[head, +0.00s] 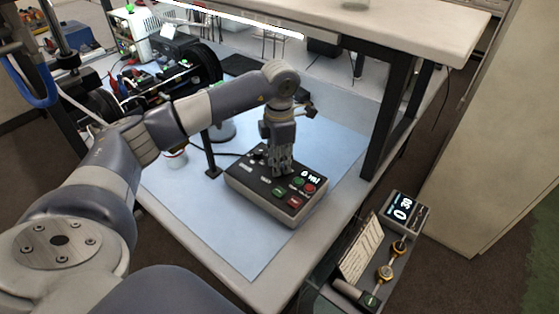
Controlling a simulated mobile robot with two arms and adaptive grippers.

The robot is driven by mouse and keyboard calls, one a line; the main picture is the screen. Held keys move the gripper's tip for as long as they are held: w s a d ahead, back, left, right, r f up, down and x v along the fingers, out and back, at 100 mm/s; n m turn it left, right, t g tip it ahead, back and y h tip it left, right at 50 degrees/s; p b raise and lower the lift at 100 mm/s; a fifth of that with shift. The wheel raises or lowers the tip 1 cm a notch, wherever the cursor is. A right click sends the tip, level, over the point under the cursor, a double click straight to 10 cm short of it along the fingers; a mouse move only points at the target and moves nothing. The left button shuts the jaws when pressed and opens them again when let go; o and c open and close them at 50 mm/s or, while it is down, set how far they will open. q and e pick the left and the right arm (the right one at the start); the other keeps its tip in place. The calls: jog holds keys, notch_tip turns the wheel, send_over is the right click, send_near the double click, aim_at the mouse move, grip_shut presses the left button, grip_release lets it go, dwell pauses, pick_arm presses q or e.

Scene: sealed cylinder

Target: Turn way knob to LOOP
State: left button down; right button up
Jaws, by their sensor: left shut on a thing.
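A dark control box (258,201) sits on the blue mat. It has a small lit display (312,176), green and red buttons and small knobs near its far left side. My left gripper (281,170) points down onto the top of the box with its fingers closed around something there. It appears to be a knob, but the fingers hide it. Its pointer and setting cannot be seen, and the labels are too small to read. My right gripper is not in view.
A shelf leg (386,115) stands to the right of the box. A black reel (198,70) and cables lie at the back left. A lower unit at bottom right holds a display (401,208), brass fittings (385,273) and a written card (361,247). The mat's front (220,225) is clear.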

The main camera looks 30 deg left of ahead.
pick_arm(q)
jog(key=c, duration=1.4)
grip_release()
jog(key=shift+o, duration=0.2)
jog(key=shift+r, duration=0.15)
notch_tip(320, 180, up, 12)
